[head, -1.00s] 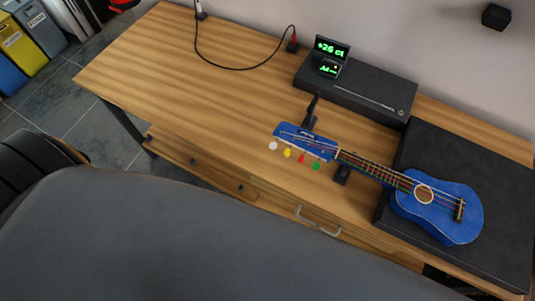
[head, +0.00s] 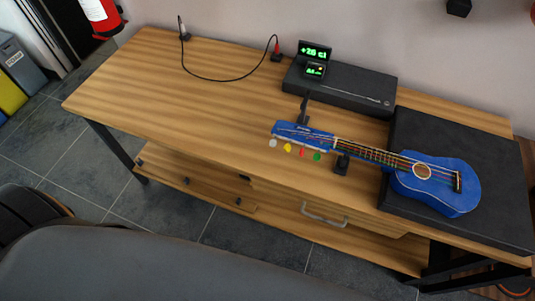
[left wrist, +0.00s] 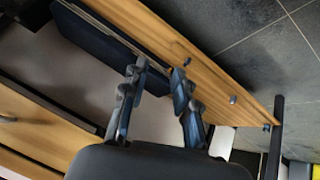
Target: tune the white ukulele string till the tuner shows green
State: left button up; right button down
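The blue ukulele (head: 436,190) lies with its body on a dark mat and its neck pointing left. Its headstock (head: 302,134) has white (head: 272,143), yellow, red and green pegs along the near edge. The tuner (head: 314,52) stands at the back, showing about "+26 ct" in green letters above a smaller readout too small to read surely. My left gripper (left wrist: 158,72) shows only in the left wrist view, its two fingers apart with nothing between them. It is away from the ukulele, which that view does not show. My right gripper is not in view.
The tuner sits on a flat black case (head: 340,91). Black stands (head: 341,164) hold the neck. A black cable (head: 215,80) curves across the back of the wooden table (head: 150,85). The table's left half is largely clear. A drawer handle (head: 324,215) shows in front.

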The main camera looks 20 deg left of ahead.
pick_arm(q)
jog(key=w+d+r+n+t+h+b, duration=0.1)
jog(key=w+d+r+n+t, duration=0.15)
jog(key=w+r, duration=0.35)
jog(key=w+d+r+n+t+b, duration=0.1)
jog(key=w+r+n+t, duration=0.25)
jog(key=r, duration=0.55)
jog(key=n+t+y, duration=0.1)
jog(key=n+t, duration=0.4)
jog(key=n, duration=0.3)
send_near(273, 143)
jog(key=shift+w+d+p, duration=0.15)
jog(key=shift+w+p, duration=0.4)
jog(key=shift+w, duration=1.35)
jog(key=shift+w+d+p, duration=0.2)
jog(key=shift+w+p, duration=0.3)
jog(key=shift+w, duration=1.4)
grip_shut()
